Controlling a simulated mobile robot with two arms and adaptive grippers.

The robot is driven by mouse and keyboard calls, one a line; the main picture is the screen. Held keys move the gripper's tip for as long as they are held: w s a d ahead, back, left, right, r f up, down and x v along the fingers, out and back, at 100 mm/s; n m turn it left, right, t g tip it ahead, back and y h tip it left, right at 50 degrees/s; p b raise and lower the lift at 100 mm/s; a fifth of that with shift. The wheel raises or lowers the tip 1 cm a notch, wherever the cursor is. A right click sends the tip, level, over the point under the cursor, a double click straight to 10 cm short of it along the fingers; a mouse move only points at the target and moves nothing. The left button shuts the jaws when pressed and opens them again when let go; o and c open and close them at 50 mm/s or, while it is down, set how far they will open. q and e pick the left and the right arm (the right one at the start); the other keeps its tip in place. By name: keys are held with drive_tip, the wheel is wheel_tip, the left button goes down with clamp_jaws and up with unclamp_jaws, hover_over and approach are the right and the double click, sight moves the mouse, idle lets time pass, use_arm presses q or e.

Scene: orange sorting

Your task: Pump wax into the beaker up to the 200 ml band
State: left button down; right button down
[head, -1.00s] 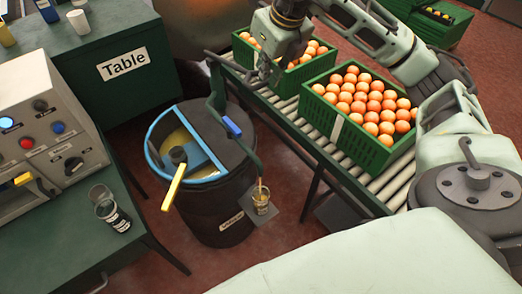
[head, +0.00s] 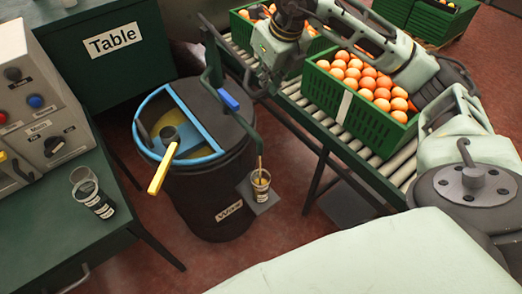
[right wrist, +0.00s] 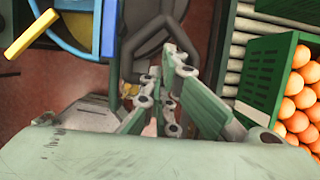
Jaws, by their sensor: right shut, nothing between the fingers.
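The black wax drum (head: 190,200) with a blue rim stands on the floor and holds yellowish wax. A lever with a yellow handle (head: 163,168) sticks out over its front; it also shows in the right wrist view (right wrist: 32,34). A dark pipe with a blue grip (head: 228,99) runs down to the beaker (head: 260,186) on a small plate beside the drum. The beaker holds some yellowish content; its level against the band is too small to tell. My right gripper (head: 259,90) is shut and empty, right of the blue grip. My left gripper is out of view.
A green crate of oranges (head: 375,122) stands on the roller conveyor (head: 292,98), with another crate behind my right arm. A control panel (head: 40,115) and a labelled glass (head: 92,193) are on the left bench. A dark green table (head: 120,75) stands behind.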

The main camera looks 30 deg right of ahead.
wheel_tip(320, 180, up, 14)
drive_tip(key=p, duration=1)
drive_tip(key=shift+w+r, duration=0.15)
drive_tip(key=shift+w, duration=0.15)
drive_tip(key=shift+s+a, duration=0.1)
